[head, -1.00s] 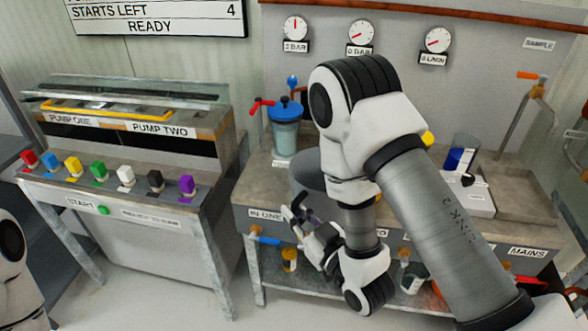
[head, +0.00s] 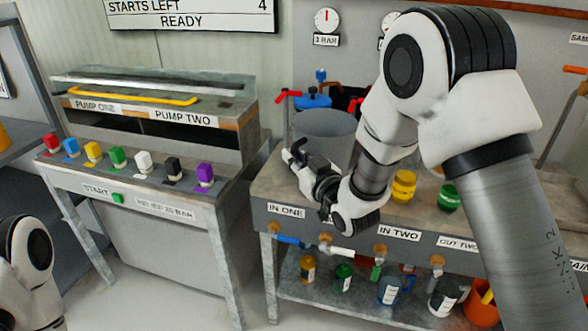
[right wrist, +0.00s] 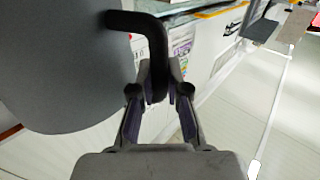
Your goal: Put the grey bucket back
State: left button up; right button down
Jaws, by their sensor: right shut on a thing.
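The grey bucket (head: 322,132) is in front of the blue-lidded jar, above the front left of the pump bench. In the right wrist view the bucket (right wrist: 70,65) fills the left side, with a black bent handle (right wrist: 152,45) at its side. My right gripper (head: 302,170) is shut on that handle, and its fingers (right wrist: 160,85) close around it. The gripper and forearm hide the bucket's lower part in the head view, so I cannot tell there if it clears the bench. Part of my left arm shows at lower left, but not its gripper.
The blue-lidded jar (head: 312,101) is close behind the bucket. A yellow pot (head: 403,186) and a green pot (head: 449,197) stand on the bench to the right. Hose taps line its front edge. The button console (head: 130,172) stands to the left, across a narrow gap.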

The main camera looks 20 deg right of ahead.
jog(key=shift+w+f, duration=0.1)
jog(key=shift+w, duration=0.15)
notch_tip(320, 180, down, 3)
jog(key=shift+s+a+r, duration=0.1)
jog(key=shift+s+r, duration=0.05)
jog(key=shift+r, duration=0.05)
jog(key=shift+w+f, duration=0.2)
jog(key=shift+f, duration=0.2)
jog(key=shift+s, duration=0.15)
jog(key=c, duration=1.2)
grip_release()
jog(key=shift+f, duration=0.15)
jog(key=shift+o, duration=0.2)
